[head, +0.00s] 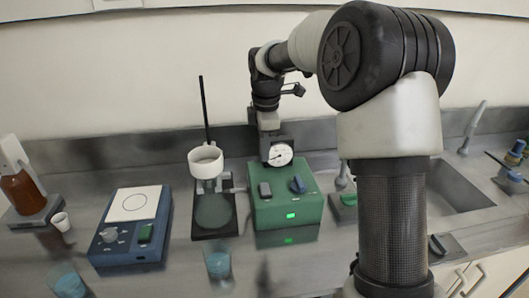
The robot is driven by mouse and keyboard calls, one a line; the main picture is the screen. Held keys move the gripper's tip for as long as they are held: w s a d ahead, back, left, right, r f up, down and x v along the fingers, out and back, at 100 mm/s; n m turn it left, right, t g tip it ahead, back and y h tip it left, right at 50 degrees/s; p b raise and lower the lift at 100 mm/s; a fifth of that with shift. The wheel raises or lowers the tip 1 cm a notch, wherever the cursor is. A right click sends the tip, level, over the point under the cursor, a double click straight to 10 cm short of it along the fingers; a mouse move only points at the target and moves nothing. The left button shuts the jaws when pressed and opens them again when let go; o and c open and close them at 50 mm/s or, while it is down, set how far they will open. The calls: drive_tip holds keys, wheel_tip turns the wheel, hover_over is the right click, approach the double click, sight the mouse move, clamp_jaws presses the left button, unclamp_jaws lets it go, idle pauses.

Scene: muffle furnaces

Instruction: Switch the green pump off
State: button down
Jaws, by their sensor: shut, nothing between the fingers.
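The green pump (285,215) is a green box on the bench, just left of my arm's column. A round white dial gauge (280,154) stands at its back. On its top are a grey switch-like part (265,190) at the left and a dark blue knob (297,185) at the right. A bright green light (291,216) is lit on its front. My gripper (271,147) hangs at the back of the pump, above its top, pointing down. It is shut and empty. Its fingertips are hard to make out around the gauge, and I cannot tell whether they touch anything.
A stand with a white funnel (206,163) is left of the pump. A blue device with a white top plate (132,225) is further left. Blue-tinted beakers (217,262) stand at the front. A sink (460,190) is at the right. My arm hides part of the bench.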

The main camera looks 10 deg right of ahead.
sight(263, 185)
drive_tip(key=f, duration=0.3)
drive_tip(key=w+f, duration=0.1)
drive_tip(key=f, duration=0.6)
drive_tip(key=shift+w+f, duration=0.2)
drive_tip(key=shift+f, duration=0.1)
drive_tip(key=shift+r, duration=0.1)
